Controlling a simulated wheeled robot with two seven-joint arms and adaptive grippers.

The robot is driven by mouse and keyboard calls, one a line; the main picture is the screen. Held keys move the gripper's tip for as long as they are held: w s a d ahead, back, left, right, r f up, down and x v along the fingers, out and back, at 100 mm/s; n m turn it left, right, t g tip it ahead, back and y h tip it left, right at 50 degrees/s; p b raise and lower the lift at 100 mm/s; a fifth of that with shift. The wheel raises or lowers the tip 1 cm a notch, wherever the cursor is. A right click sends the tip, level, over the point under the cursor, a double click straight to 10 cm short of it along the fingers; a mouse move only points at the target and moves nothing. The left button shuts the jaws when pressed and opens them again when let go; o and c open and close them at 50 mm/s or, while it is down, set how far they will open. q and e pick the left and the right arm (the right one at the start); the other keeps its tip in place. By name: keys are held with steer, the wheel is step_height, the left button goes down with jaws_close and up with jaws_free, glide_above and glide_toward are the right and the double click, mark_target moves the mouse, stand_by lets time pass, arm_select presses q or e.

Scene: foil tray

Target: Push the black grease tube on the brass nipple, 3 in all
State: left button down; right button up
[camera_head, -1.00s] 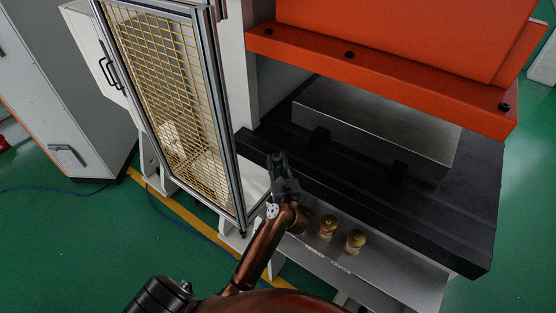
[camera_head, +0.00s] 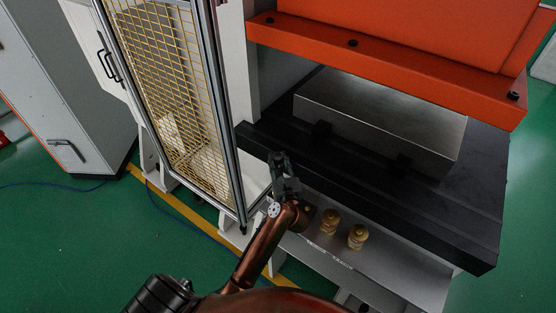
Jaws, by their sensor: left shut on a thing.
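Two brass nipples show on the pale ledge (camera_head: 345,268) in front of the machine, a left one (camera_head: 329,220) and a right one (camera_head: 357,236). Both stand upright. My left arm covers the ledge just left of them, so I cannot tell whether a third stands there. My left gripper (camera_head: 281,164) is up and left of the nipples, apart from them, at the near edge of the black press bed. It is shut on the black grease tube, which is dark and hard to make out against the bed. My right gripper is not in view.
A press with an orange ram (camera_head: 400,75) stands over a grey steel block (camera_head: 380,118) on the black bed (camera_head: 455,205). A yellow mesh door (camera_head: 165,90) in an aluminium frame stands close left of my left gripper. The ledge right of the nipples is clear.

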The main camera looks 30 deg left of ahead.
arm_select(q)
steer(key=shift+f+b, duration=0.75)
steer(key=shift+f, duration=0.55)
stand_by(0.7)
steer(key=shift+r+p, duration=2.4)
steer(key=shift+r, duration=0.35)
steer(key=shift+f, duration=0.1)
